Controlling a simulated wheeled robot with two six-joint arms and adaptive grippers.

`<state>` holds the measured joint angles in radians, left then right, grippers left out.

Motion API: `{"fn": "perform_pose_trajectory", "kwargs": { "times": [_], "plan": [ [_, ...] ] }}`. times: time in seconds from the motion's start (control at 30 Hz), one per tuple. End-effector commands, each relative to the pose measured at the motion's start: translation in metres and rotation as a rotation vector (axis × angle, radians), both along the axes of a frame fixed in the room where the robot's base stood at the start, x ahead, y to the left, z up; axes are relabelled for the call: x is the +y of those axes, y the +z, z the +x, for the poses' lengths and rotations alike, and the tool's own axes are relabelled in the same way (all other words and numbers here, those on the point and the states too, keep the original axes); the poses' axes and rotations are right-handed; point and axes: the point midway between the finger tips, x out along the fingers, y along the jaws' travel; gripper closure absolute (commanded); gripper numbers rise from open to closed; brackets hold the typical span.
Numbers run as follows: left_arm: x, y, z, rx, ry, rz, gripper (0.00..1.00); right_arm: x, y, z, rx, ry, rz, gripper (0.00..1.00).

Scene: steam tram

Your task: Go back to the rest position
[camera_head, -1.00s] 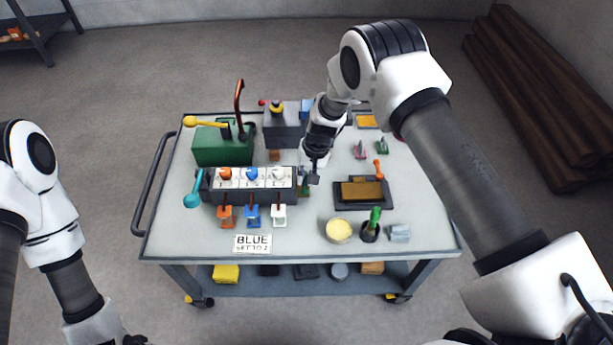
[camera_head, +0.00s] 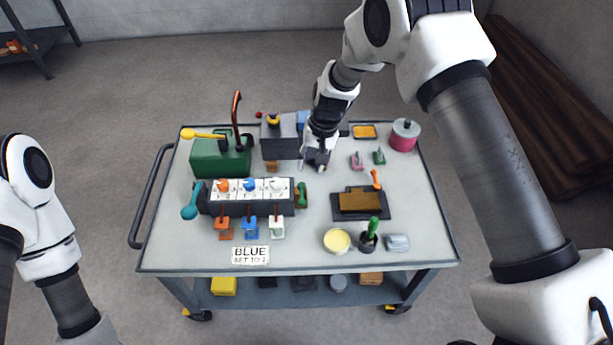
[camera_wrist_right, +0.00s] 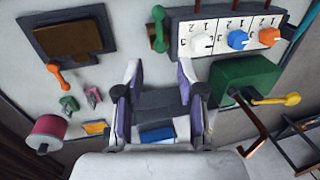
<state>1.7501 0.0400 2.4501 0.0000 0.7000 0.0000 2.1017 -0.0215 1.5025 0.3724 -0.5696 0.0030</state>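My right gripper (camera_head: 317,158) hangs over the back middle of the cart, behind the dial box (camera_head: 250,197) and right of the grey box (camera_head: 281,140). In the right wrist view its two fingers (camera_wrist_right: 160,82) are spread apart with nothing held between them. The dial box, with its orange, blue and white knobs, also shows in the right wrist view (camera_wrist_right: 222,38), apart from the fingers. My left arm enters at the left of the head view, and its gripper is outside the picture.
The cart top (camera_head: 300,248) carries a green box (camera_head: 212,160) with levers, a dark tray (camera_head: 350,212) with a brown block, a pink-red spool (camera_head: 403,138) and a cream bowl (camera_head: 337,240). Brown beams (camera_head: 545,120) lie at the right.

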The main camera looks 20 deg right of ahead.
Motion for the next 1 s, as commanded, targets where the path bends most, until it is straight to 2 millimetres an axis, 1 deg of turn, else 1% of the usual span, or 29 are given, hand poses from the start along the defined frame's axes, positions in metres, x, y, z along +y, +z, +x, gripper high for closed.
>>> {"fn": "perform_pose_trajectory", "kwargs": {
  "times": [0.03,0.13,0.57,0.63,0.67,0.7,0.73,0.77,0.83,0.87,0.9,0.97,1.0],
  "plan": [
    [0.000,0.000,0.000,0.000,0.000,0.000,0.60,-0.001,0.007,0.000,-0.001,0.000,0.001,0.62],
    [0.000,0.000,0.000,0.000,0.000,0.000,0.60,-0.002,0.012,-0.001,0.000,-0.001,0.000,0.62],
    [0.000,0.000,0.000,0.000,0.000,0.000,0.60,-0.002,0.012,-0.001,0.000,0.000,0.000,0.62],
    [0.000,0.000,0.000,0.000,0.000,0.000,0.60,-0.002,0.006,-0.004,0.012,0.000,0.000,0.62],
    [0.000,0.000,0.000,0.000,0.000,0.000,0.60,-0.003,-0.001,-0.007,0.023,-0.001,0.001,0.62],
    [0.000,-0.001,0.000,0.000,0.000,0.000,0.60,-0.003,-0.014,-0.014,0.047,-0.003,0.002,0.62],
    [0.000,-0.001,0.000,0.000,0.000,0.000,0.60,-0.004,-0.025,-0.023,0.074,-0.005,0.003,0.62],
    [0.000,0.000,0.000,0.000,0.000,0.000,0.60,-0.005,-0.038,-0.036,0.109,-0.007,0.004,0.62],
    [0.000,0.000,0.000,0.000,0.000,0.000,0.60,-0.009,-0.069,-0.078,0.209,-0.003,-0.002,0.62],
    [0.000,0.000,0.000,0.000,0.000,0.000,0.60,-0.012,-0.084,-0.101,0.252,0.001,-0.010,0.62],
    [0.000,0.000,0.000,0.000,0.000,0.000,0.60,-0.017,-0.104,-0.133,0.302,0.007,-0.026,0.62],
    [0.000,0.000,0.000,0.000,0.000,0.000,0.60,-0.026,-0.130,-0.182,0.356,0.023,-0.059,0.62],
    [0.000,0.000,0.000,0.000,0.000,0.000,0.60,-0.032,-0.144,-0.215,0.383,0.040,-0.082,0.62]
  ]
}}
